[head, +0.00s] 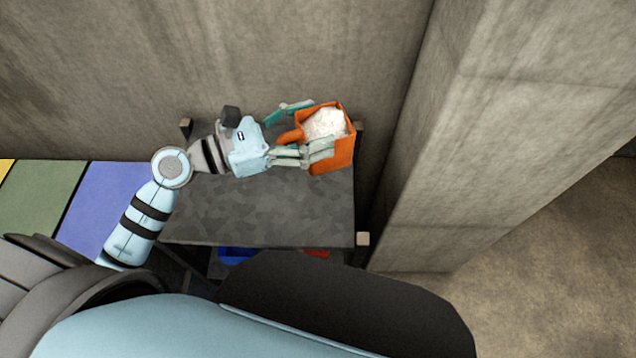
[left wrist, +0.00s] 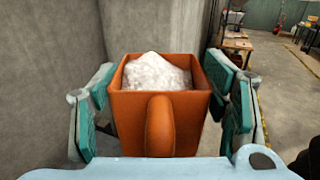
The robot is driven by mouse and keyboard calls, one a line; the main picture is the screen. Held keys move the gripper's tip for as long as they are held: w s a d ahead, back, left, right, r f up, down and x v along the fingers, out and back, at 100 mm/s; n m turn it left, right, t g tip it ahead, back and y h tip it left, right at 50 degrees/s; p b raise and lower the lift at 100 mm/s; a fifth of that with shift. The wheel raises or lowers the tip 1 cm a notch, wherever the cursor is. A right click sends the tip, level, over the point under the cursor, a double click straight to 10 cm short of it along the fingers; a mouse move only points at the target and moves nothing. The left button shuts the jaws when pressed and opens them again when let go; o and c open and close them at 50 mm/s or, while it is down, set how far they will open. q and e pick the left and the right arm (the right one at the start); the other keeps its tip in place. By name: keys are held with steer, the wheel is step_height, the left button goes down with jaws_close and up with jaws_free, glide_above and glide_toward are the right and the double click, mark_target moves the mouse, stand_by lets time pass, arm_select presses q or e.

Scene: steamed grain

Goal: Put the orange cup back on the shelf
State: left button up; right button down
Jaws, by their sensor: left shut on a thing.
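The orange cup (head: 343,153) is a square-sided cup filled with a heap of white grain (head: 324,123). It also shows upright in the left wrist view (left wrist: 190,110), its rounded handle facing my wrist. My left gripper (head: 312,130) is shut on the cup, with teal-padded fingers on both its sides. The shelf (head: 270,210) has a dark grey mottled top. The cup is over its back right corner in the head view; I cannot tell whether it touches the top. My right gripper is not in view.
A concrete wall (head: 250,50) stands behind the shelf and a concrete pillar (head: 480,130) to its right. Blue (head: 237,254) and red (head: 316,254) items lie low at the shelf's front. Most of the shelf top is bare.

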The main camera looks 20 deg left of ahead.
arm_select(q)
steer(key=f+b, duration=0.4)
steer(key=f, duration=1.4)
steer(key=shift+a+f+b, duration=0.15)
steer(key=shift+a+b, duration=0.05)
steer(key=shift+b, duration=0.15)
steer(key=shift+w, duration=0.1)
steer(key=shift+f, duration=0.2)
steer(key=o, duration=1.9)
